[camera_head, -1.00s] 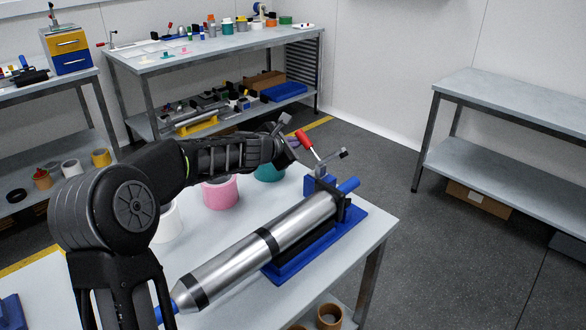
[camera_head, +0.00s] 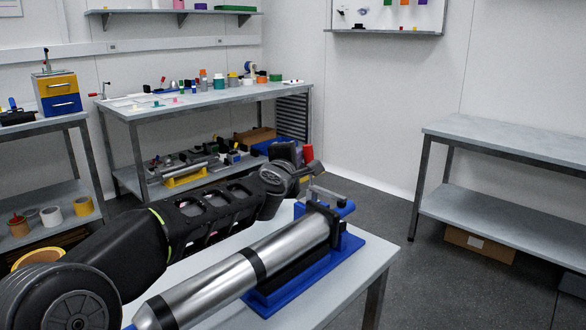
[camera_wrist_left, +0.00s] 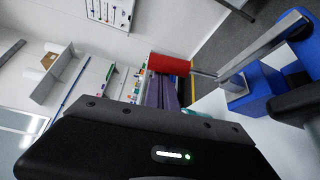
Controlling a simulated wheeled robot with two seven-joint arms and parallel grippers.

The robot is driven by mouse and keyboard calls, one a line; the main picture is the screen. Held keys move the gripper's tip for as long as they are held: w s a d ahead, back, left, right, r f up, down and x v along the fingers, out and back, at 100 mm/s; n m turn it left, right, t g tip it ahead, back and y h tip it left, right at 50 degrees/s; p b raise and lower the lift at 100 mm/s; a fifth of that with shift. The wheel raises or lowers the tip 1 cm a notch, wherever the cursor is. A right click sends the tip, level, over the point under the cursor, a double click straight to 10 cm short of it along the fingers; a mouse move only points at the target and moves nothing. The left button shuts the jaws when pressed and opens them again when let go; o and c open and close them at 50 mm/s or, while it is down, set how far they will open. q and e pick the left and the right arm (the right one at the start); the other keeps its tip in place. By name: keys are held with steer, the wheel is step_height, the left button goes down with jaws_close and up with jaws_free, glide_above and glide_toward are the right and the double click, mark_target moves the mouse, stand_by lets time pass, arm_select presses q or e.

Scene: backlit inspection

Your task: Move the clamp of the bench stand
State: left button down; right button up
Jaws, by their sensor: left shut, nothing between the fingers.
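The bench stand has a blue base (camera_head: 337,262) and holds a long metal cylinder (camera_head: 285,245) with black bands. Its clamp has a metal lever (camera_head: 328,194) and a red handle (camera_head: 308,153), at the stand's far end. In the left wrist view the red handle (camera_wrist_left: 170,64) and the metal lever (camera_wrist_left: 262,50) show close up, beside a blue block (camera_wrist_left: 243,86). My left gripper (camera_head: 302,173) is shut and empty, right by the red handle. Its purple fingers (camera_wrist_left: 162,92) show just below the handle; I cannot tell whether they touch it. My right gripper is out of view.
The stand is on a grey table (camera_head: 375,252) whose right edge is near it. A back bench (camera_head: 215,97) carries several small items. An empty-topped bench (camera_head: 510,145) stands at the right, with open floor between. My left arm covers much of the table's left side.

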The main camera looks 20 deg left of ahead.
arm_select(q)
steer(key=shift+d, duration=0.1)
stand_by(0.5)
steer(key=v, duration=0.7)
steer(key=shift+s, duration=0.45)
steer(key=shift+d+f, duration=0.1)
steer(key=shift+d, duration=0.05)
